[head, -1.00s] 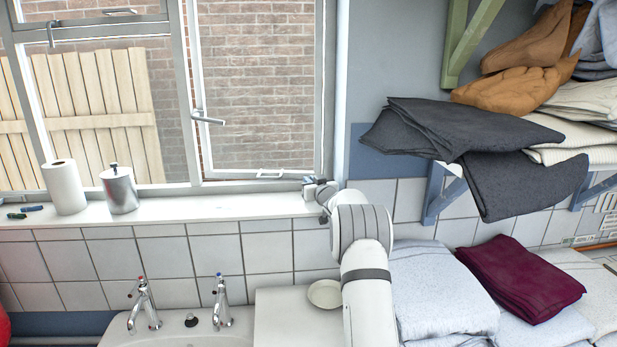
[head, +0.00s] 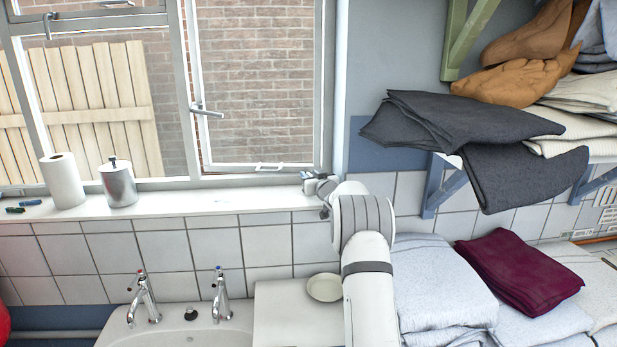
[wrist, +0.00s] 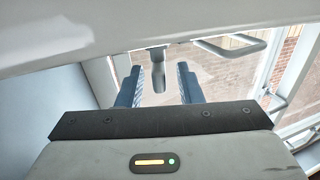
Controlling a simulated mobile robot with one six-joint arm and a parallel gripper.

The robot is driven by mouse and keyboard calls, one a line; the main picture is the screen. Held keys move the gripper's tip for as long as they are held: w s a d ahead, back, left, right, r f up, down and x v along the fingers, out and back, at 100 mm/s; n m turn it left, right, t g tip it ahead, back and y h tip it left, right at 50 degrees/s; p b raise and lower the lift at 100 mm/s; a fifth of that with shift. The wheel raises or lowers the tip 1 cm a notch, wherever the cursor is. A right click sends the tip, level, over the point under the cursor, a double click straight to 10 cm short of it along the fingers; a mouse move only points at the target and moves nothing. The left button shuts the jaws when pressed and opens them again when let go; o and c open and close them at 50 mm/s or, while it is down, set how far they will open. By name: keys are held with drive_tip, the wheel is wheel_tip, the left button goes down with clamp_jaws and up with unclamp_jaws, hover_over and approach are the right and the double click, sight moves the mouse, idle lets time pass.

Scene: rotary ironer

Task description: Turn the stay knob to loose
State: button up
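The stay knob is not clearly identifiable. In the wrist view, a small dark grey knob-like part (wrist: 157,72) hangs from a pale bar, between and beyond my fingers; it may be the stay knob. My gripper (wrist: 160,86) is open, with one dark blue finger on each side of that part in the picture. I see no clear contact. In the head view my gripper (head: 311,180) is at the right end of the windowsill, by the lower right corner of the window. The knob cannot be made out there.
A pale loop handle (head: 269,167) sits on the lower window frame; a lever handle (head: 206,111) is on its left upright. The windowsill (head: 225,203) holds a paper roll (head: 63,181) and a metal canister (head: 118,184) far left. Folded dark cloths (head: 455,122) overhang at right.

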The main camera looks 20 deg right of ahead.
drive_tip(key=shift+s+b, duration=1.3)
drive_tip(key=shift+s, duration=2.1)
